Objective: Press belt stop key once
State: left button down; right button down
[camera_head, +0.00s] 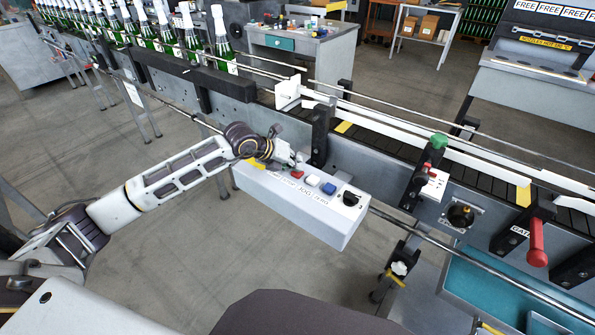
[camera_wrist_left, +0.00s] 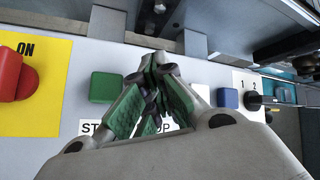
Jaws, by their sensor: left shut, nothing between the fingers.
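The control box (camera_head: 310,206) is mounted on the front of the conveyor. A red key (camera_head: 297,174) shows on its top, beside a white key (camera_head: 313,181) and a blue key (camera_head: 329,188). My left gripper (camera_head: 292,160) is shut and empty, just over the red key's end of the box. In the left wrist view the shut fingers (camera_wrist_left: 156,85) point at the panel between a green key (camera_wrist_left: 105,87) and the blue key (camera_wrist_left: 228,98). They hide the red key there and part of the printed labels. Whether the tips touch a key, I cannot tell. My right gripper is out of view.
A red switch (camera_wrist_left: 14,75) on a yellow ON plate (camera_wrist_left: 45,110) lies left of the green key. A black selector (camera_head: 349,198) is at the box's right end. Green bottles (camera_head: 190,36) line the belt at upper left. A red-handled gate lever (camera_head: 536,240) stands right.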

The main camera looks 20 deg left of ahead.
pick_arm(q)
jog(key=shift+r, duration=0.15)
jog(key=shift+r+p, duration=0.45)
jog(key=shift+r, duration=0.35)
jog(key=shift+r, duration=0.1)
jog(key=shift+r+p, duration=1.25)
jog(key=shift+r, duration=1.15)
jog(key=shift+d, duration=0.15)
